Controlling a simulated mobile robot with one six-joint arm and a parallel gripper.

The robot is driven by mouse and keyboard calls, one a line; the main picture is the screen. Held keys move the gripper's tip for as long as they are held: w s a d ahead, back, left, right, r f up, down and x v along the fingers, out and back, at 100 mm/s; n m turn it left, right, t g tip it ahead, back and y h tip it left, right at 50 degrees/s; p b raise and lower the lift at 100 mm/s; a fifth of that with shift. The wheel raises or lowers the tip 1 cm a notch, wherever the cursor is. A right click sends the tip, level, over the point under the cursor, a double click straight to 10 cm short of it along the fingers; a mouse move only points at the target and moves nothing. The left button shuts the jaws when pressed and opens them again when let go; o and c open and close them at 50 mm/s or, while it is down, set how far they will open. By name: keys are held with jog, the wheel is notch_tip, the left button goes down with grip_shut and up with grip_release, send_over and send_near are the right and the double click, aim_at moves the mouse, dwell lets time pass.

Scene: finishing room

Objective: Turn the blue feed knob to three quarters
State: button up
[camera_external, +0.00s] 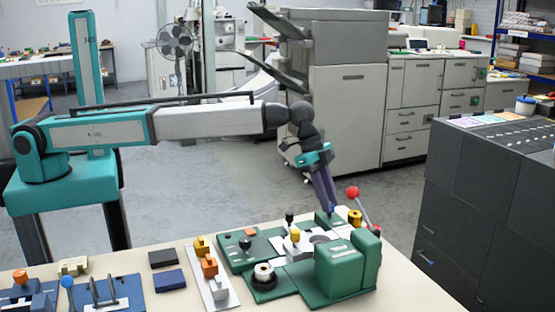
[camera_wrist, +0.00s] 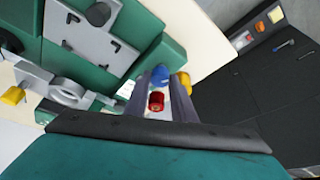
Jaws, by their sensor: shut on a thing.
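The blue feed knob (camera_wrist: 160,75) shows in the wrist view at the ends of my two fingers. My gripper (camera_wrist: 161,86) is shut on it, with a finger at either side. In the external view my gripper (camera_external: 332,208) points steeply down at the back of the green machine (camera_external: 345,266), and only a little blue shows at its tips. The knob's pointer and scale are hidden or too small to read, so its setting cannot be told. A small red cylinder (camera_wrist: 156,101) shows between my fingers in the wrist view.
A red ball lever (camera_external: 352,192) rises close to the right of my fingers. A yellow knob (camera_external: 355,216) stands beside them. Orange-topped and yellow-topped fixtures (camera_external: 209,267) stand left on the cream table (camera_external: 407,287). A dark cabinet (camera_external: 480,190) is at the right.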

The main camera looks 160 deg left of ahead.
jog(key=m, duration=0.2)
jog(key=m+h+b, duration=0.1)
jog(key=m, duration=0.1)
jog(key=m+h+b, duration=0.1)
jog(key=shift+a+f+m+t, duration=0.1)
jog(key=shift+a+m+t, duration=0.2)
jog(key=shift+a+m, duration=0.1)
jog(key=m+h+b, duration=0.2)
jog(key=m, duration=0.2)
jog(key=shift+s+m, duration=0.1)
jog(key=shift+m, duration=0.3)
jog(key=o, duration=1.1)
jog(key=shift+c, duration=0.2)
jog(key=shift+r, duration=0.25)
jog(key=p+v, duration=0.9)
jog(key=v, duration=0.4)
jog(key=shift+r, duration=0.35)
